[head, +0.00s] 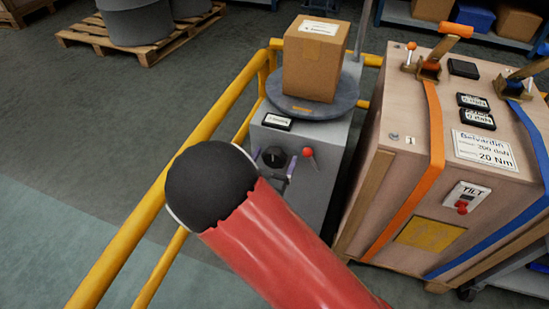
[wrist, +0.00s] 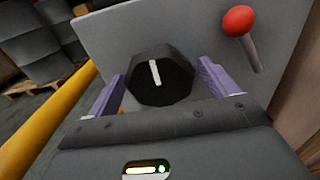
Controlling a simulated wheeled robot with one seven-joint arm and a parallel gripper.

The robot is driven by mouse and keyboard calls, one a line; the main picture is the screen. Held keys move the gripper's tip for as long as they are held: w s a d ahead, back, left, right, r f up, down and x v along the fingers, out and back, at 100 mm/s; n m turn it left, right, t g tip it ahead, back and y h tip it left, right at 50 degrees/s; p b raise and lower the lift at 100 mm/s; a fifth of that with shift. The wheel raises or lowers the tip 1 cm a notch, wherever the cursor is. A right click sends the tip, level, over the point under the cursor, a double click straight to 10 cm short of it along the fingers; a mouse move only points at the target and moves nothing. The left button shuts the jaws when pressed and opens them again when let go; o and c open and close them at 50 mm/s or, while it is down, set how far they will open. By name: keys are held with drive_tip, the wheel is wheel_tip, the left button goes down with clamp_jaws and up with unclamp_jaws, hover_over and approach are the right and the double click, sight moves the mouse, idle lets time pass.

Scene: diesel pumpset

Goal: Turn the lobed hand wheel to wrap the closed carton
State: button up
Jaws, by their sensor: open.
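The lobed hand wheel (wrist: 160,84) is a black knob with a white pointer line on the grey machine front. In the head view the hand wheel (head: 273,156) shows just past my red and black arm. The closed carton (head: 314,62) stands upright on a round grey turntable (head: 333,99) on top of the machine. My gripper (wrist: 160,90) is open, with one purple finger on each side of the hand wheel; I cannot tell whether they touch it. My gripper (head: 276,170) is partly hidden by my arm in the head view.
A red-knobbed lever (wrist: 238,24) sticks out right of the hand wheel; it also shows in the head view (head: 308,153). A yellow rail (head: 212,122) runs along the machine's left. A large strapped crate (head: 395,160) stands close on the right.

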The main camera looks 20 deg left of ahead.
drive_tip(key=shift+w, duration=0.1)
drive_tip(key=c, duration=1)
drive_tip(key=shift+o, duration=0.2)
drive_tip(key=shift+f+m+b, duration=0.1)
drive_tip(key=shift+m+b, duration=0.3)
drive_tip(key=shift+b, duration=0.05)
drive_tip(key=m+b, duration=0.2)
drive_tip(key=b, duration=0.1)
drive_tip(key=shift+f+m, duration=0.15)
drive_tip(key=shift+m, duration=0.15)
drive_tip(key=m+b, duration=0.4)
drive_tip(key=b, duration=0.3)
drive_tip(key=shift+f+m, duration=0.1)
drive_tip(key=shift+m, duration=0.2)
drive_tip(key=m+b, duration=0.3)
drive_tip(key=b, duration=0.2)
drive_tip(key=shift+b, duration=0.3)
drive_tip(key=shift+a+r+m+b, duration=0.1)
drive_tip(key=shift+r+m+b, duration=0.3)
drive_tip(key=shift+m+b, duration=0.7)
